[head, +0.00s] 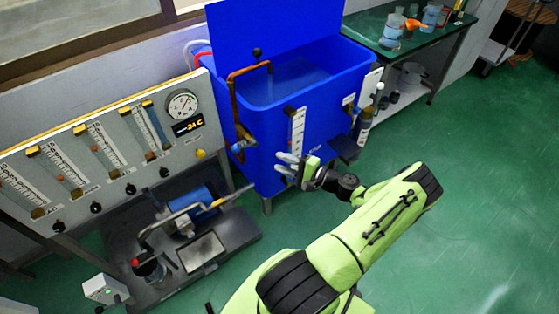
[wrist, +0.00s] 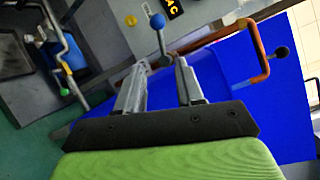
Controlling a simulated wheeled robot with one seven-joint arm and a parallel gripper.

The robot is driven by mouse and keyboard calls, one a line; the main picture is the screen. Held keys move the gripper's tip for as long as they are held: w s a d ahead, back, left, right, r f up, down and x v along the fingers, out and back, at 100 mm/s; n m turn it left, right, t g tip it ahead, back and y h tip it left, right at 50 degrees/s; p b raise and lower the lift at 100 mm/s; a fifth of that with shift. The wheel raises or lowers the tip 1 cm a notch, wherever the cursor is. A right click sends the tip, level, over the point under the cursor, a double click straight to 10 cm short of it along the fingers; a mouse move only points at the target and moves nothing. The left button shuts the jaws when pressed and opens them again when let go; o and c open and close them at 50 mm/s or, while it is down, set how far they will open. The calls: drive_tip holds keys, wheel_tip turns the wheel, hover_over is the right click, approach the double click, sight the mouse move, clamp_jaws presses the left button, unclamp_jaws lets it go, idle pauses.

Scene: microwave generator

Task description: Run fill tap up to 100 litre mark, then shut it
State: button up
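The blue tank (head: 262,165) stands against the wall with its lid raised and some water (head: 290,82) inside. The fill tap is a copper pipe (head: 231,95) bent over the rim, with a blue ball-ended lever (head: 238,147) low on the tank's left side. A white level scale (head: 297,130) is on the tank front; its numbers are too small to read. My gripper (head: 287,165) is open, in front of the tank and right of the lever. In the wrist view, the blue ball (wrist: 158,21) lies beyond the spread fingertips (wrist: 163,65); I cannot tell whether they touch the lever.
A panel with several flow tubes and a dial gauge (head: 183,105) stands left of the tank. Below it is a low bench with a blue cylinder (head: 195,207) and pipes. A green-topped table (head: 385,40) with bottles is at the back right.

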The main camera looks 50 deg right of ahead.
sight(242, 147)
drive_tip(key=w+h, duration=0.1)
drive_tip(key=w, duration=0.4)
drive_tip(key=w+a+m+h, duration=0.1)
drive_tip(key=w, duration=0.4)
drive_tip(key=w+a+f+h, duration=0.1)
drive_tip(key=w, duration=0.4)
drive_tip(key=shift+w+a+m+g, duration=0.2)
drive_tip(key=shift+w+m+g, duration=0.1)
drive_tip(key=shift+w, duration=0.05)
drive_tip(key=shift+c, duration=0.2)
clamp_jaws()
